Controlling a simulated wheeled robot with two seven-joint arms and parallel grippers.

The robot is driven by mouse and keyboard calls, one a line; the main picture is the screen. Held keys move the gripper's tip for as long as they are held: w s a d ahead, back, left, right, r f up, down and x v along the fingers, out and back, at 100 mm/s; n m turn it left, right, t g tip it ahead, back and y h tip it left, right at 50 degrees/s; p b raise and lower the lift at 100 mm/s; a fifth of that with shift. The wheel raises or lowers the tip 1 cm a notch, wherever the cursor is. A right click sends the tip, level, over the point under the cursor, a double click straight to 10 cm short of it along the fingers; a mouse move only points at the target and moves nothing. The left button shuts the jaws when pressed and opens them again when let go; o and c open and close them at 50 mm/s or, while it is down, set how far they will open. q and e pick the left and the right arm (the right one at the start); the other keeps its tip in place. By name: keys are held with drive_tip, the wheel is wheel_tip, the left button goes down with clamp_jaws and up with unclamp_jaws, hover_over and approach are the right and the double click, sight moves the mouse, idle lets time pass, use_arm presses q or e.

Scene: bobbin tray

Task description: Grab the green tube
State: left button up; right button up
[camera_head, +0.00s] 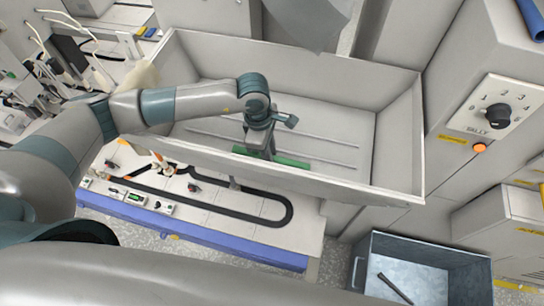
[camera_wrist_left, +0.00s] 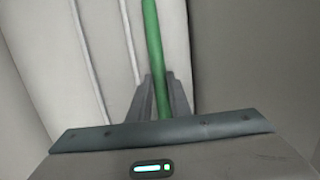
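The green tube (camera_head: 292,162) lies in the large grey-white tray (camera_head: 394,145), low over its floor near the front wall. My left gripper (camera_head: 262,153) reaches down into the tray at the tube's left part. In the left wrist view, the green tube (camera_wrist_left: 152,40) runs from the top edge down between the two fingers (camera_wrist_left: 160,92). The fingers stand close on both sides of it, with no clear gap, and look shut on it. The tube's near end is hidden behind the gripper body. My right gripper is not in view.
A blue-edged workbench (camera_head: 230,246) with a black looped track (camera_head: 262,217) stands in front of the tray. A grey open bin (camera_head: 425,262) holding a dark rod is at lower right. A cabinet with a dial (camera_head: 497,116) stands on the right.

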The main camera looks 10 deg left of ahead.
use_arm(q)
clamp_jaws()
drive_tip(key=shift+r+b, duration=0.65)
drive_tip(key=shift+b, duration=0.05)
wheel_tip(320, 180, up, 2)
drive_tip(key=shift+w+r+b, duration=0.1)
drive_tip(key=shift+r+b, duration=0.05)
drive_tip(key=shift+b, duration=0.8)
drive_tip(key=s+d+r+b, duration=0.3)
drive_tip(key=d+r+b, duration=0.2)
drive_tip(key=d, duration=0.6)
wheel_tip(320, 180, up, 2)
drive_tip(key=shift+d+r, duration=0.15)
drive_tip(key=shift+r, duration=0.05)
drive_tip(key=shift+r, duration=0.1)
